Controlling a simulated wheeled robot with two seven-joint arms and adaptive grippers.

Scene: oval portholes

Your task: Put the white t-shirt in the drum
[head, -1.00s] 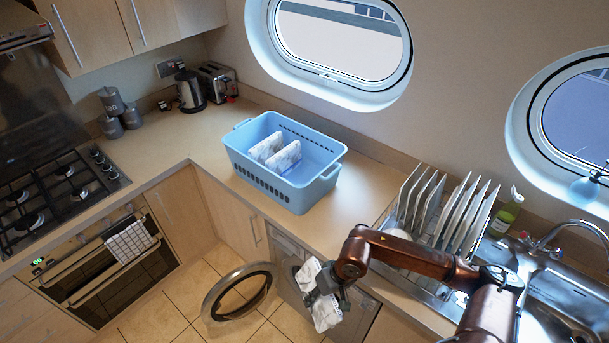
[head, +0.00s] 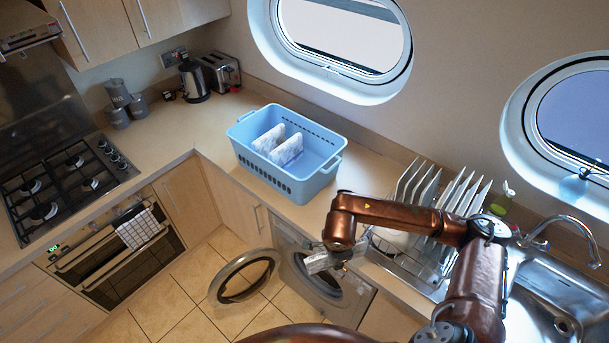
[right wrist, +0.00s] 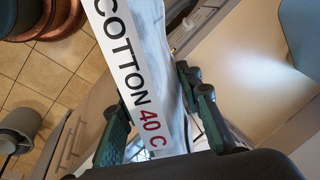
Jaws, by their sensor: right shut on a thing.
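My right gripper (head: 340,256) is shut on a white item (head: 318,263) that looks like folded cloth. The right wrist view shows the item (right wrist: 172,45) between the two green-black fingers (right wrist: 153,90), with a white strip printed "COTTON 40 C" along it. I cannot tell whether it is the t-shirt. The gripper is in front of the upper part of the washing machine's round opening (head: 322,284), at the level of the counter front. The drum inside is mostly hidden. My left gripper is not in view.
The washer door (head: 243,277) stands wide open to the left. A blue basket (head: 243,150) on the counter (head: 180,135) holds two folded, pale patterned cloths (head: 286,150). A dish rack (head: 415,255) with plates stands right of it, beside the sink (head: 560,300). Tiled floor (head: 185,300) is free.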

